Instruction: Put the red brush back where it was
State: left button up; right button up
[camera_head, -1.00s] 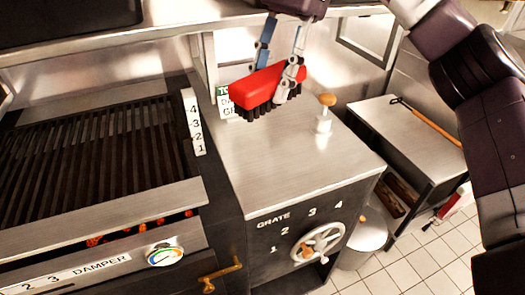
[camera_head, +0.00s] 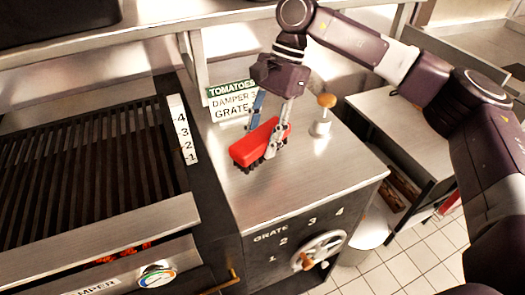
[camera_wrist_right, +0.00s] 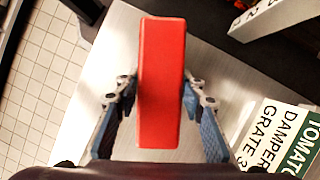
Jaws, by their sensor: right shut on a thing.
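The red brush (camera_head: 258,143) has a red block body and dark bristles pointing down. It is at the left part of the steel counter top (camera_head: 318,168), low over it or resting on it; I cannot tell which. My right gripper (camera_head: 265,138) comes from above and is shut on the brush, one finger on each side. In the right wrist view the brush's red top (camera_wrist_right: 161,85) lies lengthwise between the two fingers, over the bare steel. My left gripper is not in view.
A sign reading TOMATOES, DAMPER, GRATE (camera_head: 232,101) stands behind the brush. A wooden-knobbed steel piece (camera_head: 322,115) stands to its right. A grill with glowing coals (camera_head: 85,165) is at left. A handwheel (camera_head: 322,252) is on the counter's front. The counter's front part is clear.

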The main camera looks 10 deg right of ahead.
aim_at(262, 153)
jog(key=shift+f, duration=0.25)
notch_tip(262, 153, down, 3)
jog(key=shift+f+p, duration=0.2)
jog(key=shift+p, duration=0.1)
jog(key=shift+f, duration=0.3)
jog(key=shift+f+b, duration=0.25)
jog(key=shift+b, duration=0.05)
jog(key=o, duration=1)
jog(key=shift+o, duration=0.6)
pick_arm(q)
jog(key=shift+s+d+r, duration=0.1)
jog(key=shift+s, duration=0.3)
pick_arm(e)
jog(key=shift+r, duration=0.1)
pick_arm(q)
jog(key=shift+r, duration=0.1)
